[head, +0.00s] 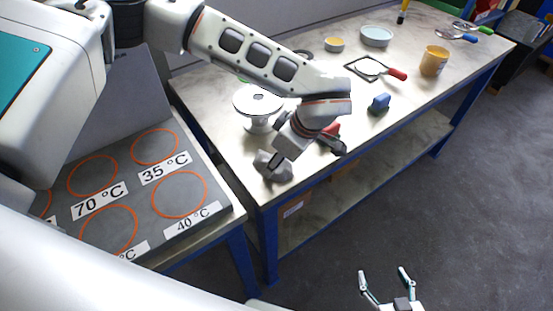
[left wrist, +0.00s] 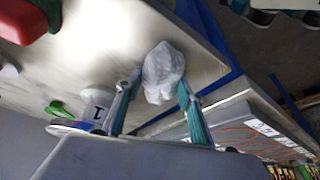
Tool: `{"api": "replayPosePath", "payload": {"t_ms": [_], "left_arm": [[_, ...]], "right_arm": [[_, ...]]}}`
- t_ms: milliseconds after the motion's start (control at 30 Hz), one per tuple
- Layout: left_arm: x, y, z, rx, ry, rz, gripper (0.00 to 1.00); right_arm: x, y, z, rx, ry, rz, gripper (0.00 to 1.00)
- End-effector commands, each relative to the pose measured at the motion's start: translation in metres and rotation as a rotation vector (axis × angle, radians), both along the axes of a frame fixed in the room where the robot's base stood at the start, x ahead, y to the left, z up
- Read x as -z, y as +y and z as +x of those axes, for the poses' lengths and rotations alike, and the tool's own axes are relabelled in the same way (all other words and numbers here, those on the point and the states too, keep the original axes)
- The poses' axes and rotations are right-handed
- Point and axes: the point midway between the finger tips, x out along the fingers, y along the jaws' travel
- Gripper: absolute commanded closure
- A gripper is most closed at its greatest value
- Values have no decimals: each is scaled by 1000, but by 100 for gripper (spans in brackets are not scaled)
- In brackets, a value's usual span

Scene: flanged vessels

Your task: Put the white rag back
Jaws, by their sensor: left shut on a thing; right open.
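The white rag (head: 273,168) is a crumpled pale lump at the near left corner of the marble-topped bench (head: 400,112). My left gripper (head: 275,160) reaches down from above and is shut on it. In the left wrist view the rag (left wrist: 163,72) sits between the two teal fingers of my left gripper (left wrist: 160,88). I cannot tell whether the rag touches the bench top. My right gripper (head: 384,271) is open and empty, low over the floor in front of the bench.
A white flanged vessel (head: 258,105) stands close behind my left gripper. A blue object (head: 380,103), a red-handled tool (head: 392,73), a yellow cup (head: 434,61) and a pale bowl (head: 376,36) are farther along. A grey plate with temperature-labelled circles (head: 145,180) adjoins at left.

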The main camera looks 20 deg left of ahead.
Motion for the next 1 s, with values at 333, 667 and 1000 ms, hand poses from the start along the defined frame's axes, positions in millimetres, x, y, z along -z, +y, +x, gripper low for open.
{"api": "replayPosePath", "payload": {"t_ms": [333,667,1000], "left_arm": [[2,0,0,0,0,0,45],[-2,0,0,0,0,0,45],[-53,-21,-5,2,-6,-1,45]], "right_arm": [[2,0,0,0,1,0,33],[2,0,-1,1,5,-2,33],[8,0,-2,1,7,-1,33]]}}
